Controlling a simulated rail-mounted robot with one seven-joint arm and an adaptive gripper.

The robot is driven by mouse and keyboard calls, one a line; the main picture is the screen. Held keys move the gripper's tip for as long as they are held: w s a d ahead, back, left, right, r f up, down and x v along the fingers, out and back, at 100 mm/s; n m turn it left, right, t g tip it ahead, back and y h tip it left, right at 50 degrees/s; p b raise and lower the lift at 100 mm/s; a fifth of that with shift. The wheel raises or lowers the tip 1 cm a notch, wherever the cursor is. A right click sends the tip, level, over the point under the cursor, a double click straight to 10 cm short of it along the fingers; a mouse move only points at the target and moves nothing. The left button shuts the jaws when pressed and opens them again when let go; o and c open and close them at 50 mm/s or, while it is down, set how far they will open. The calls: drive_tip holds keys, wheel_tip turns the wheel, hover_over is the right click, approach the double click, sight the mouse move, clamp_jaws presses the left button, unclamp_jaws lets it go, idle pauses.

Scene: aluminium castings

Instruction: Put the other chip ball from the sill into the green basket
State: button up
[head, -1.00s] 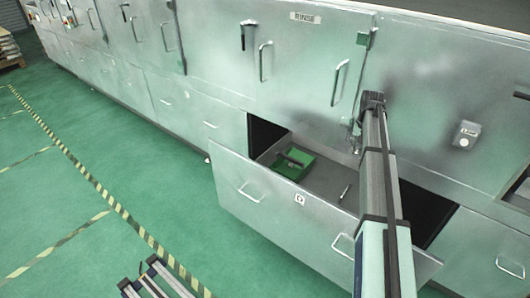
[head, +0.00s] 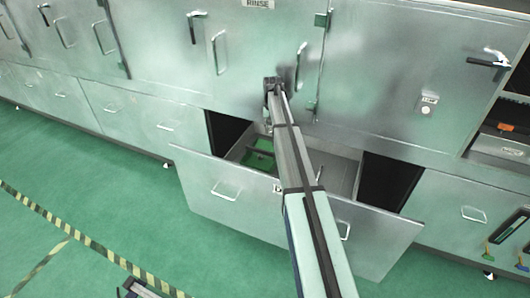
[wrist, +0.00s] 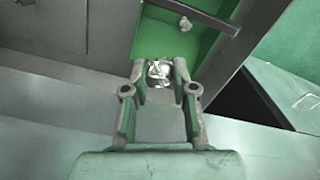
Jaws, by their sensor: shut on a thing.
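The green basket (head: 257,160) sits in the open drawer, partly hidden behind my arm in the head view. In the wrist view its green inside (wrist: 153,38) shows at the top, with a dark handle (wrist: 212,19) across it. My gripper (wrist: 160,72) is shut on a crumpled silvery chip ball (wrist: 159,75). In that view the held ball overlaps the basket's near edge; its height above the basket cannot be told. Another silvery chip ball (wrist: 185,24) lies inside the basket. My gripper (head: 268,122) is small and unclear in the head view.
The pulled-out drawer (head: 225,192) stands below closed metal cabinet doors (head: 265,45) with handles. Its front panel and side walls border the basket. An open bay (head: 500,135) is at the right.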

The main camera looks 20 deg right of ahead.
drive_tip(key=p, duration=0.3)
approach(270, 160)
wheel_tip(270, 160, down, 5)
drive_tip(key=shift+f, duration=0.45)
drive_tip(key=shift+a+f+b, duration=0.1)
drive_tip(key=shift+f+b, duration=0.2)
drive_tip(key=shift+f, duration=0.15)
drive_tip(key=shift+s+f, duration=0.1)
drive_tip(key=shift+f, duration=0.05)
drive_tip(key=o, duration=0.7)
drive_tip(key=shift+c, duration=0.2)
drive_tip(key=shift+r+p, duration=0.35)
drive_tip(key=shift+r, duration=0.3)
wheel_tip(270, 160, up, 12)
drive_tip(key=b, duration=0.3)
